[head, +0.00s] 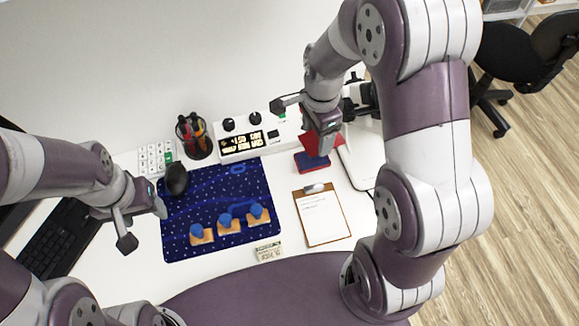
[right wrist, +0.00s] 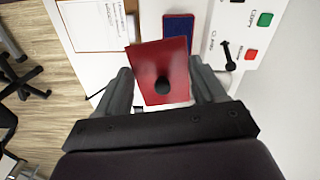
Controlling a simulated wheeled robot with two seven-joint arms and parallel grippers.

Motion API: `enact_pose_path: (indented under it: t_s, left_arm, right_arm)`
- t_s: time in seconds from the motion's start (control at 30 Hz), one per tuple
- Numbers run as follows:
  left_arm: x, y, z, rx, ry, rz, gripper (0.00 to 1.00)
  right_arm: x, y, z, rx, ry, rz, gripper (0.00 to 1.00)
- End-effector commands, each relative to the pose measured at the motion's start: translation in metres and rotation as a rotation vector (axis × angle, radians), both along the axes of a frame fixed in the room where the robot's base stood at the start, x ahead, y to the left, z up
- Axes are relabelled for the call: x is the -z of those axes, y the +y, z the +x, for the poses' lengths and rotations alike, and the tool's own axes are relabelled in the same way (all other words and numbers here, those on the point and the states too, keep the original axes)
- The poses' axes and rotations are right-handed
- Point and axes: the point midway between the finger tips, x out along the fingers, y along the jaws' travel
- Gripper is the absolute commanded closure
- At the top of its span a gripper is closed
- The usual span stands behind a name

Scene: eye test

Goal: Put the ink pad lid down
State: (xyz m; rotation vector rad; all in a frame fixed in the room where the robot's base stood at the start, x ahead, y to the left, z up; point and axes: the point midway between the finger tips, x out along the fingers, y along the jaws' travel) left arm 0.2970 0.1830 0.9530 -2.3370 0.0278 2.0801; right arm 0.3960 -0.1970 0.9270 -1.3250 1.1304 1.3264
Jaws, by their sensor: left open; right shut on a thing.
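The ink pad lid (right wrist: 165,58) is a red plate with a dark round knob. My right gripper (right wrist: 160,78) is shut on it, one finger at each side, and holds it tilted. In the head view the lid (head: 309,146) shows red below my right gripper (head: 303,125), partly hidden by a finger. The ink pad (head: 312,163), blue with a red edge, lies on the white desk just below the lid in the picture; it also shows in the right wrist view (right wrist: 178,27), partly covered by the lid. My left gripper (head: 143,226) is open and empty near the blue mat's left edge.
A clipboard (head: 322,217) lies in front of the ink pad. A white device with a display (head: 243,144) and a pen cup (head: 195,138) stand behind the starry blue mat (head: 190,239). Blue-knobbed stamps (head: 229,225) and a black mouse (head: 176,178) are on the mat.

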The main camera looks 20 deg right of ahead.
Motion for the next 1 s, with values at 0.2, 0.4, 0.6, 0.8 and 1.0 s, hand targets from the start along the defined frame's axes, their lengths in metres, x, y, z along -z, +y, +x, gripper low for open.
enact_pose_path:
  t_s: [0.2, 0.4, 0.6, 0.8, 1.0]
  left_arm:
    - [0.011, 0.000, 0.000, 0.000, 0.000, 0.000, 0.39]
    - [0.010, 0.000, 0.000, 0.000, 0.000, 0.000, 0.39]
    - [0.012, 0.000, 0.000, 0.000, 0.000, 0.000, 0.39]
    - [0.012, 0.000, 0.000, 0.000, 0.000, 0.000, 0.39]
    - [0.012, 0.000, 0.000, 0.000, 0.000, 0.000, 0.39]
  right_arm:
    - [0.006, 0.000, -0.061, -0.425, 0.000, 0.000, 0.60]
    - [0.015, 0.006, -0.063, -0.621, 0.001, 0.002, 0.60]
    - [0.049, 0.044, -0.023, -0.635, 0.004, 0.002, 0.60]
    - [0.075, 0.074, 0.010, -0.629, 0.001, 0.002, 0.60]
    - [0.092, 0.081, 0.017, -0.626, 0.003, 0.001, 0.60]
